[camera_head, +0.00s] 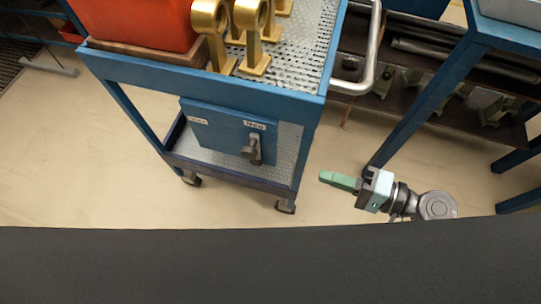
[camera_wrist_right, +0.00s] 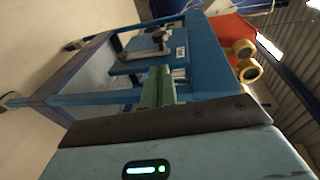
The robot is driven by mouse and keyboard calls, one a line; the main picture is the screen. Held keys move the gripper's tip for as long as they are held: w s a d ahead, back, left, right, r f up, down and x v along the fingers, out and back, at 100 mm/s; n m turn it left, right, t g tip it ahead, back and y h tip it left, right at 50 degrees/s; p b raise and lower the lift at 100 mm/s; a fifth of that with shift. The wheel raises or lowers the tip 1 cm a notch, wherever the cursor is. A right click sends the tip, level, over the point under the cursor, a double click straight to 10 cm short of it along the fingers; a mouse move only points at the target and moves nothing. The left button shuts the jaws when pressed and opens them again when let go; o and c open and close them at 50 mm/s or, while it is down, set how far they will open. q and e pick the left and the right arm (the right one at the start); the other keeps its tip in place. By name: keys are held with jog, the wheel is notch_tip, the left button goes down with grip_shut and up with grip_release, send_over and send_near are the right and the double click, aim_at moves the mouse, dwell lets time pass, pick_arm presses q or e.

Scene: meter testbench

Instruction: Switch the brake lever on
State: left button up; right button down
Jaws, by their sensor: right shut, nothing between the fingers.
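The brake lever (camera_head: 251,151) is a dark grey handle on a blue panel (camera_head: 215,130) on the end of a blue trolley. White labels sit at the panel's top left and top right; the lever is below the right one. In the right wrist view the lever (camera_wrist_right: 148,48) and the panel (camera_wrist_right: 165,55) lie beyond the fingertips. My right gripper (camera_head: 326,177) has green fingers, shut and empty. It is to the right of the trolley, apart from the lever, pointing left. It also shows in the right wrist view (camera_wrist_right: 157,80). My left gripper is not in view.
The blue trolley (camera_head: 308,140) carries an orange bin (camera_head: 140,20) and several gold ring stands (camera_head: 253,40) on top. A metal handle (camera_head: 372,60) juts from its right side. A blue table leg (camera_head: 425,95) stands behind my right arm. Floor is clear between gripper and trolley.

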jog(key=p, duration=0.2)
send_near(256, 155)
jog(key=x, duration=0.5)
jog(key=shift+w+a+f, duration=0.1)
jog(key=shift+f, duration=0.05)
jog(key=shift+x, duration=0.8)
